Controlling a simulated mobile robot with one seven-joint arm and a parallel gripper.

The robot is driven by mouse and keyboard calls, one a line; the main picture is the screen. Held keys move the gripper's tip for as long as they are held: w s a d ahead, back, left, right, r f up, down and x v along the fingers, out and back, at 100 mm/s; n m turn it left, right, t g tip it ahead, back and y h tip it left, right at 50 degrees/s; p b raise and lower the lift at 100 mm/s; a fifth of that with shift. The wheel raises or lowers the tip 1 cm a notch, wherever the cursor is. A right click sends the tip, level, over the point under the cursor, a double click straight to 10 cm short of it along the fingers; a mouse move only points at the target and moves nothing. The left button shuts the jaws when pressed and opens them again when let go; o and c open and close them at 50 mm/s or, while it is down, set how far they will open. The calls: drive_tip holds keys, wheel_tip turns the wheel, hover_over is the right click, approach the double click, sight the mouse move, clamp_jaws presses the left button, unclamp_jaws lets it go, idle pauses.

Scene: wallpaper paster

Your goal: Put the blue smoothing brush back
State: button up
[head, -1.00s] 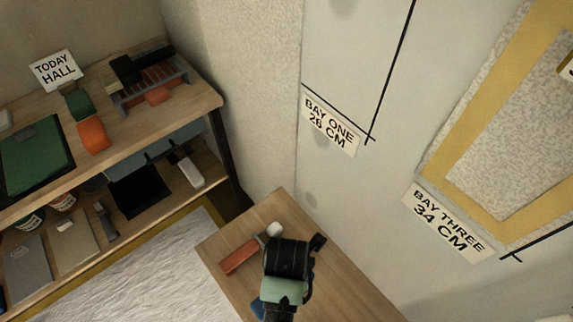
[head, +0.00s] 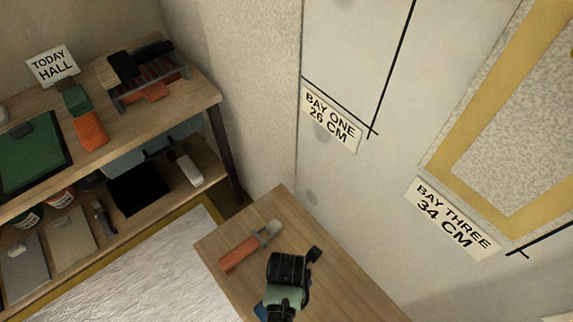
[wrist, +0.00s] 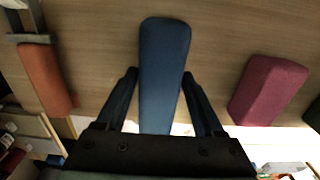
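The blue smoothing brush (wrist: 163,60) lies on the wooden table, its blue body running between my two fingers in the wrist view. In the head view only a small blue part (head: 262,311) shows beside my gripper (head: 276,312), which hides the rest. My gripper (wrist: 160,74) is open, with one finger along each side of the blue body. The gaps are narrow, and I cannot tell whether either finger touches it. The brush's lower end is hidden behind the gripper's palm in the wrist view.
An orange-handled tool (head: 240,254) lies on the table (head: 330,268), left of my gripper. A maroon block (wrist: 268,90) lies right of the brush in the wrist view. A loaded two-level shelf (head: 205,100) stands at left, with a "TODAY HALL" sign (head: 52,66).

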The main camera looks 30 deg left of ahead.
drive_tip(key=shift+o, duration=1)
drive_tip(key=shift+f+b, duration=0.25)
drive_tip(key=shift+b, duration=0.2)
wheel_tip(320, 180, up, 13)
drive_tip(key=p, duration=0.3)
drive_tip(key=shift+w, duration=0.2)
drive_tip(key=shift+d, duration=0.1)
